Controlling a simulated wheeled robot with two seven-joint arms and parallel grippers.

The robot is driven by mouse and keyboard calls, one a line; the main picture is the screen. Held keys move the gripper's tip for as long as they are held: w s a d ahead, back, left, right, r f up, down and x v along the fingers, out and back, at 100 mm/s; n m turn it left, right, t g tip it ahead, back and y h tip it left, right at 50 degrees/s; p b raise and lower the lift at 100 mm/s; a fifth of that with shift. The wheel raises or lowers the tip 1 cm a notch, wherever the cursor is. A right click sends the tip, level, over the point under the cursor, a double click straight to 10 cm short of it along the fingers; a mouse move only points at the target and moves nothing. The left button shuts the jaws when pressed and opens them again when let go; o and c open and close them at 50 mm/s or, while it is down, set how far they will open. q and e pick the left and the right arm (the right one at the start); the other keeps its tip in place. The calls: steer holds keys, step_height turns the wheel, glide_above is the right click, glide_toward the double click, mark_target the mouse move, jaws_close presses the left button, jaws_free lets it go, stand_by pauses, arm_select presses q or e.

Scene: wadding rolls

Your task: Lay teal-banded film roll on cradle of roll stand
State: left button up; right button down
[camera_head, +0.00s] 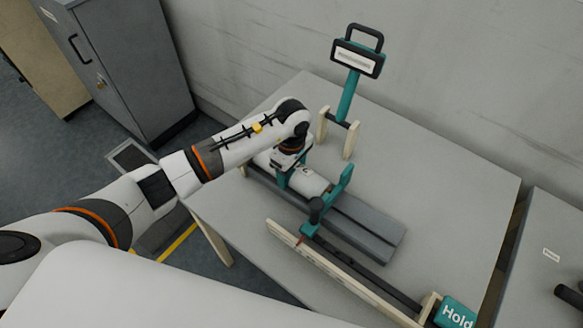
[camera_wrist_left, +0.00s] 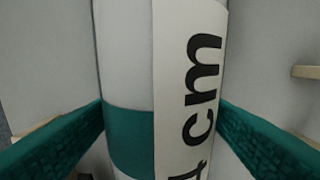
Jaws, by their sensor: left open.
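The film roll (camera_head: 312,184) is a white cylinder lying on a long grey base on the table. The left wrist view shows its teal band (camera_wrist_left: 128,138) and a white label reading "cm" (camera_wrist_left: 190,90). My left gripper (camera_head: 291,172) is over the roll from above. Its teal fingers stand on both sides of the roll in the left wrist view, open, with a gap visible at least at the upper part. The roll's far end is hidden by my wrist. I cannot tell which fixture is the stand's cradle. My right gripper is out of view.
A wooden rail (camera_head: 335,272) with a teal "Hold" block (camera_head: 456,314) runs along the front. The table's right part (camera_head: 440,185) is clear.

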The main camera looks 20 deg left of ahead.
arm_select(q)
step_height(320, 180, up, 13)
steer(key=b, duration=0.2)
steer(key=shift+b, duration=0.35)
steer(key=shift+f, duration=0.15)
